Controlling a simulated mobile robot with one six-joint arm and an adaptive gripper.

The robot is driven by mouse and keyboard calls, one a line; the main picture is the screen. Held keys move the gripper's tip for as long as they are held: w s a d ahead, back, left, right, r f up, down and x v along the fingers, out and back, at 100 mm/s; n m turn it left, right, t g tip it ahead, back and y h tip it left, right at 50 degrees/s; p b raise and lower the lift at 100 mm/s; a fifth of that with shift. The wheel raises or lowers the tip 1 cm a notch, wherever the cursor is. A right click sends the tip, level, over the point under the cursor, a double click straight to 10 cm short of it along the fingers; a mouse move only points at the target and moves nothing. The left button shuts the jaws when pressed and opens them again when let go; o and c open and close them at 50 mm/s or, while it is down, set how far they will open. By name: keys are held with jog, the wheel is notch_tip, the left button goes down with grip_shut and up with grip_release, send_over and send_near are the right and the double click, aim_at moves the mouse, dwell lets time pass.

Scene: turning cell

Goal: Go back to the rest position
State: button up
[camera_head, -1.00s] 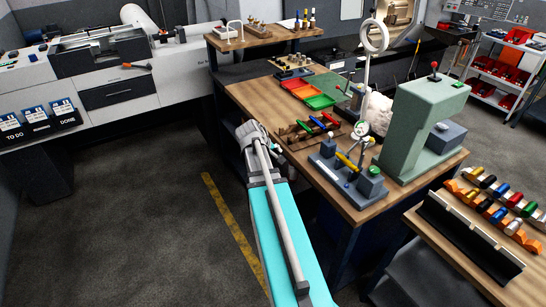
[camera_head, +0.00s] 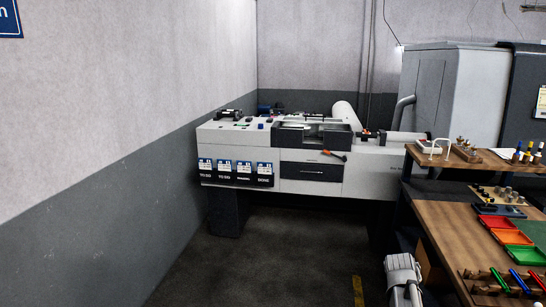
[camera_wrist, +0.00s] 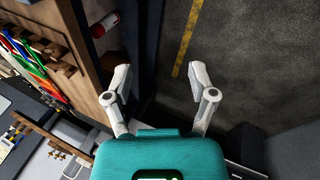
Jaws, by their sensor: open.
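My gripper (camera_wrist: 158,85) is open and empty in the wrist view, its two fingers spread apart. Dark floor and the dark side of the workbench lie behind it. In the head view part of my arm (camera_head: 403,278) shows at the bottom, just left of the wooden workbench (camera_head: 440,222). The fingertips cannot be made out there.
The bench edge is close on my arm's right; trays (camera_head: 515,257) and screwdrivers (camera_head: 518,281) lie on it. A white lathe (camera_head: 362,182) with card holders stands at the back. Open floor (camera_head: 270,270) with a yellow line (camera_head: 358,290) lies to the left.

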jog(key=s+a+y, duration=0.2)
jog(key=a, duration=1)
jog(key=s+a+f+y, duration=0.1)
jog(key=s+a+y, duration=0.1)
jog(key=a, duration=1.1)
jog(key=shift+s+a+f+g+y, duration=0.2)
jog(key=shift+s+g+y, duration=0.15)
jog(key=shift+s, duration=0.35)
jog(key=shift+c, duration=1.1)
